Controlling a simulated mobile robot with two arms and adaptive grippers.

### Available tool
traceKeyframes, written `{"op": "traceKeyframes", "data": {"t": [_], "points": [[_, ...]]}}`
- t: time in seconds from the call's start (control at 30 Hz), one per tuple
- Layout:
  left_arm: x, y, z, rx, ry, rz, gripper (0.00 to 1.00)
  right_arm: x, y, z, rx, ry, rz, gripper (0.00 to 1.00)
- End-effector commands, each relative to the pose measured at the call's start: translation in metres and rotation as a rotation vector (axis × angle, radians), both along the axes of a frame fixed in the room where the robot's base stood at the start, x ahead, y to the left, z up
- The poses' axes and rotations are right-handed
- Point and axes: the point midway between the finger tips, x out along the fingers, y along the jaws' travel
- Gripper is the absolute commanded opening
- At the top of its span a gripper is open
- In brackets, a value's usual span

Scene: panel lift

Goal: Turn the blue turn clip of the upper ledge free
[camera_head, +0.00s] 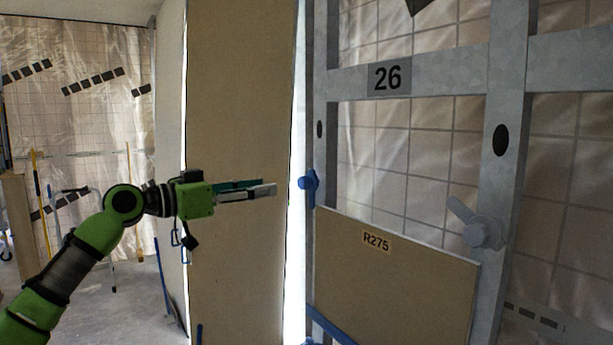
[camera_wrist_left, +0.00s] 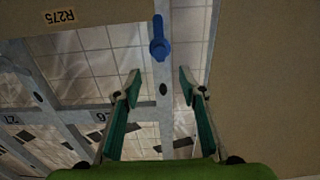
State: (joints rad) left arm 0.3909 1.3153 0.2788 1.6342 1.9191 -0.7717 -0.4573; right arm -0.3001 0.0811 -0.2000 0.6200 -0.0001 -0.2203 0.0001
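The blue turn clip (camera_head: 308,183) sits on the left upright of the grey metal frame, at the upper left corner of the board marked R275 (camera_head: 390,275). In the left wrist view the clip (camera_wrist_left: 160,46) has a round knob with a narrow lever pointing to the top of the picture. My left gripper (camera_head: 268,188) is to the left of the clip, apart from it, with its fingers pointing right. The left wrist view shows its fingertips (camera_wrist_left: 159,80) spread with nothing between them; the clip lies beyond the gap. My right gripper is not visible.
A grey turn clip (camera_head: 480,232) sits on the right upright, its lever pointing up left. A blue bar (camera_head: 332,326) crosses the board's lower left. A tall tan panel (camera_head: 240,100) stands behind my left gripper. A plate marked 26 (camera_head: 388,78) is on the upper rail.

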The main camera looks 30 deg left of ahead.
Motion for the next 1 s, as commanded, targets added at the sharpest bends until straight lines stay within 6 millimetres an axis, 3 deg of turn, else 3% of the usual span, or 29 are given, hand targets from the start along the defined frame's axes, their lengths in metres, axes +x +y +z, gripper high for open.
{"op": "traceKeyframes", "data": {"t": [0.1, 0.6, 0.8, 1.0], "points": [[0.015, -0.006, 0.008, -0.004, -0.001, 0.000, 0.38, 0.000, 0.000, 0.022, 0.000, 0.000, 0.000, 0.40], [0.087, -0.036, 0.007, -0.004, -0.002, -0.001, 0.38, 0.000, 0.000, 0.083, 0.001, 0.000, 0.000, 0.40], [0.105, -0.043, 0.003, -0.003, 0.000, 0.002, 0.38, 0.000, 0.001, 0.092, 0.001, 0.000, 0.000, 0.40], [0.109, -0.045, 0.000, -0.001, 0.001, 0.002, 0.38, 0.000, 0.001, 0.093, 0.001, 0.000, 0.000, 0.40]]}}
